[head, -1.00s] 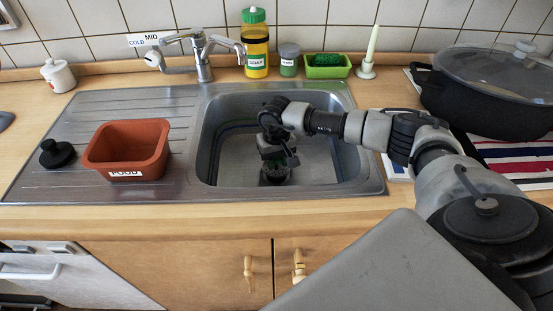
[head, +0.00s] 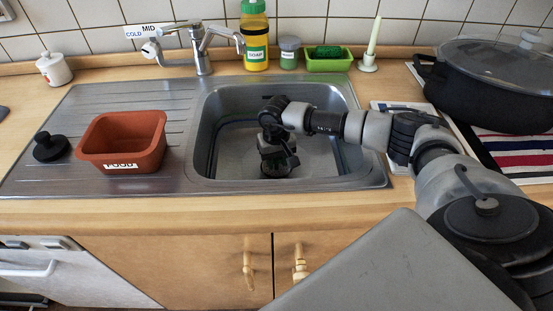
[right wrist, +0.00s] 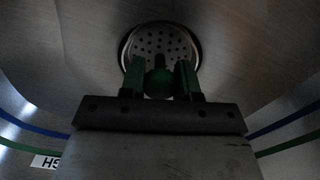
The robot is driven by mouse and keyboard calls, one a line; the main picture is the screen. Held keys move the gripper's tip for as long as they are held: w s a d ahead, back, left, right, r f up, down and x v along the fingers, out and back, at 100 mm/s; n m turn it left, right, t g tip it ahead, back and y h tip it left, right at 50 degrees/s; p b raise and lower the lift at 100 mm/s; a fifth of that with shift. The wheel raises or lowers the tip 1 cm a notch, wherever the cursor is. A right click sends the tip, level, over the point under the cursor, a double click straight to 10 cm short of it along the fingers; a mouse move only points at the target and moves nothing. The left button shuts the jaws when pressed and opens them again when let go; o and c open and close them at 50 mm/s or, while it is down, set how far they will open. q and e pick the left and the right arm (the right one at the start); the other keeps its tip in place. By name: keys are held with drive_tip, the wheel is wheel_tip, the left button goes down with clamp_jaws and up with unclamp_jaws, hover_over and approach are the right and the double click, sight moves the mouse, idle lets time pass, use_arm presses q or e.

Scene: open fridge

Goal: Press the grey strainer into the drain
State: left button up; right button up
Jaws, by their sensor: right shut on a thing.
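The grey strainer (right wrist: 160,40) is a round metal disc with several small holes, at the upper middle of the right wrist view. A dark ring, the drain's edge (right wrist: 122,50), shows around it. I cannot tell whether the strainer is fully seated. My right gripper (right wrist: 160,76) has its two green fingers shut on the strainer's upright knob (right wrist: 159,84). In the head view my right gripper (head: 277,166) reaches down to the floor of the sink (head: 230,165) and hides most of the drain and strainer. My left gripper is not in view.
A brown FOOD tub (head: 122,142) and a black plug (head: 50,147) stand on the drainboard at left. The tap (head: 203,45), soap bottle (head: 255,38) and green sponge tray (head: 328,60) stand behind the sink. A black pot (head: 490,90) is at right.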

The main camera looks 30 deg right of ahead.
drive_tip(key=shift+f, duration=0.2)
drive_tip(key=o, duration=1)
drive_tip(key=shift+r, duration=0.15)
wheel_tip(320, 180, up, 11)
drive_tip(key=shift+f+b, duration=0.2)
drive_tip(key=shift+b, duration=0.15)
